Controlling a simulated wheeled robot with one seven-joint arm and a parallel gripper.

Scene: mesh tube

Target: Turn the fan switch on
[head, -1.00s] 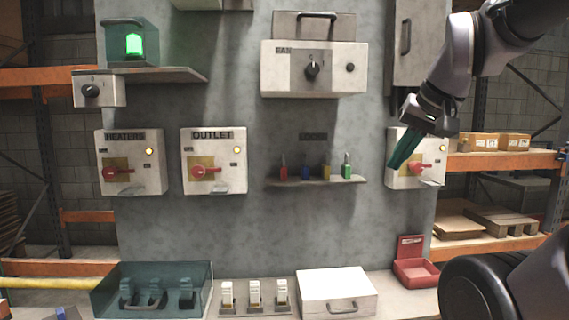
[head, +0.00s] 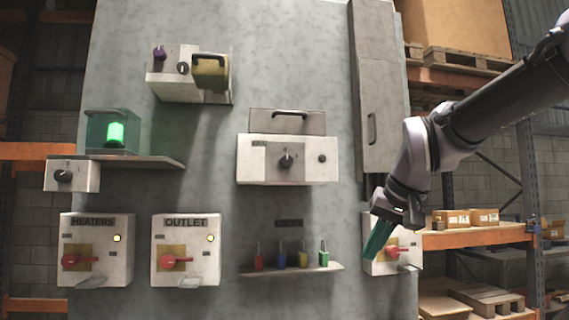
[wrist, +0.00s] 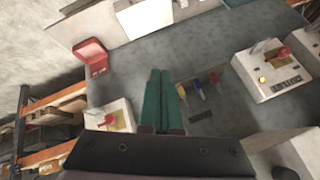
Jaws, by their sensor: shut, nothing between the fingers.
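The fan box (head: 250,172) is a white box on the upper middle of the grey panel in the head view. Its black rotary switch (head: 286,162) is at the middle of its front, with a small dark round button (head: 322,158) to the right. My gripper (head: 374,245) has green fingers and is to the lower right of the fan box, in front of the right-hand switch box (head: 400,262). In the wrist view my gripper (wrist: 159,75) has its two fingers together, with nothing between them. The fan box cannot be made out clearly in the wrist view.
Heaters (head: 97,252) and outlet (head: 186,252) boxes with red handles are at lower left. A shelf (head: 292,271) of coloured locks lies below the fan box. A tall grey cabinet (head: 373,60) stands right of it. A green lamp (head: 116,133) glows at left.

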